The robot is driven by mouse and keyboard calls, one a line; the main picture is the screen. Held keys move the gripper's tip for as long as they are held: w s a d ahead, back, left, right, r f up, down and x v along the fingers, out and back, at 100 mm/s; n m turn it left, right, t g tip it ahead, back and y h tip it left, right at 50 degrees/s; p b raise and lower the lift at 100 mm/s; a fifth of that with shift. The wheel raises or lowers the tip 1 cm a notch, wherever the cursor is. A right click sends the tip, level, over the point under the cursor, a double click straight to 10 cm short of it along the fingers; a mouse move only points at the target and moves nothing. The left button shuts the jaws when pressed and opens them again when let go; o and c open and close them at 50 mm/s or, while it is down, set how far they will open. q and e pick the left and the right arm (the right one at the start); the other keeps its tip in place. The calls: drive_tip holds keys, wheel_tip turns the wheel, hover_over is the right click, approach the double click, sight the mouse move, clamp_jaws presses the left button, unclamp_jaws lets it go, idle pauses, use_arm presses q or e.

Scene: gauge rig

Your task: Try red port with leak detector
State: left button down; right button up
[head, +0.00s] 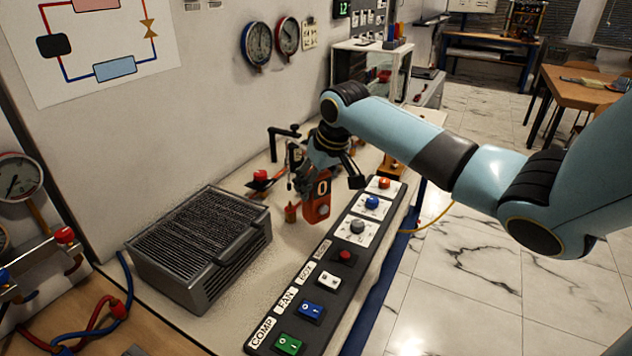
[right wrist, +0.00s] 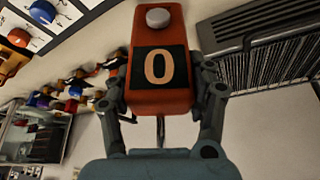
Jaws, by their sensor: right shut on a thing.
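The leak detector (head: 318,208) is an orange box with a dark display reading 0. In the right wrist view the detector (right wrist: 158,92) fills the middle, with a round grey button above the display. My right gripper (head: 325,180) is shut on it over the bench; its fingers press both sides. A red-capped fitting (head: 260,176) stands on the bench to the left of the detector. A small orange-red fitting (head: 291,212) shows close beside the detector; I cannot tell if they touch. Several coloured caps (right wrist: 78,88) show in the right wrist view. My left gripper is out of view.
A dark finned box (head: 205,245) stands on the bench at left. A switch panel (head: 330,270) with knobs and buttons runs along the bench's right edge. Another red cap (head: 64,235) sits by a gauge at far left. Two gauges (head: 272,40) hang on the wall.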

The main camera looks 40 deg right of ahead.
idle(0.4)
wheel_tip(320, 180, up, 3)
drive_tip(key=p, duration=0.3)
drive_tip(key=shift+r+p, duration=1.05)
drive_tip(key=shift+r, duration=1.5)
